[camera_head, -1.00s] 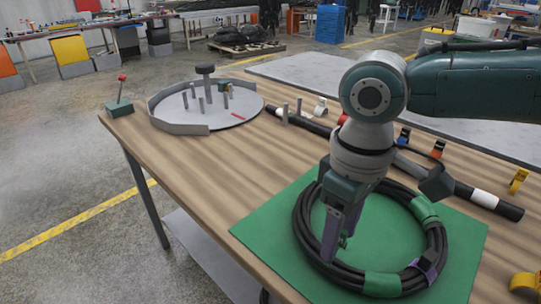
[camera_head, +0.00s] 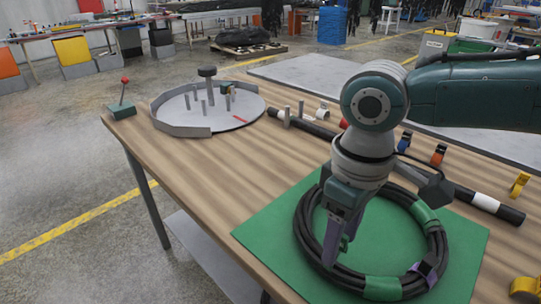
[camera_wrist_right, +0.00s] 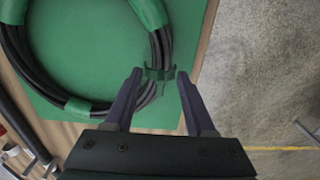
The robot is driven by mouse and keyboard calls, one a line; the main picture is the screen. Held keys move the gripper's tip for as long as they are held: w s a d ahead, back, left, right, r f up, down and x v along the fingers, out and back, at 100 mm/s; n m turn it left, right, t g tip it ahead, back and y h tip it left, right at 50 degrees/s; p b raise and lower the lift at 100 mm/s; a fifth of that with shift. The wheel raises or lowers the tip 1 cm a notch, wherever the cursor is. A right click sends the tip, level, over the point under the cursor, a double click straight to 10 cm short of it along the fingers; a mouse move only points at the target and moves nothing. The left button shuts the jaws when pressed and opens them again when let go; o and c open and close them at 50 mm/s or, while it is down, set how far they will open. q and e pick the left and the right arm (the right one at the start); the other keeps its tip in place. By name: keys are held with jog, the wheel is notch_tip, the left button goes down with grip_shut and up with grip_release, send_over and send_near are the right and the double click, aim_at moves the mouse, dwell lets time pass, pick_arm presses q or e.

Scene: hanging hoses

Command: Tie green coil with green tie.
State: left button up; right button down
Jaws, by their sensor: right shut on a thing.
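The coil of black hose (camera_head: 304,232) lies on a green mat (camera_head: 270,232) at the table's front right. Green bands wrap it at the right (camera_head: 424,214) and front (camera_head: 383,288), and a purple band (camera_head: 425,268) sits between them. My right gripper (camera_head: 335,255) points down at the coil's left part. Whether the tie goes round the hose I cannot tell. My left gripper is out of view.
A round grey fixture with pegs (camera_head: 215,125) stands at the far left of the table, beside a small box with a red-knobbed lever (camera_head: 122,105). A dark bar (camera_head: 485,200) lies behind the mat. Coloured clips (camera_head: 438,154) stand beyond it. The table's left middle is clear.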

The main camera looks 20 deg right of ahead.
jog(key=shift+f, duration=0.15)
jog(key=shift+f+b, duration=0.6)
jog(key=shift+f, duration=0.35)
jog(key=shift+f+b, duration=0.5)
jog(key=shift+f, duration=0.15)
dwell(0.4)
jog(key=shift+c, duration=0.8)
grip_release()
jog(key=shift+r, duration=0.1)
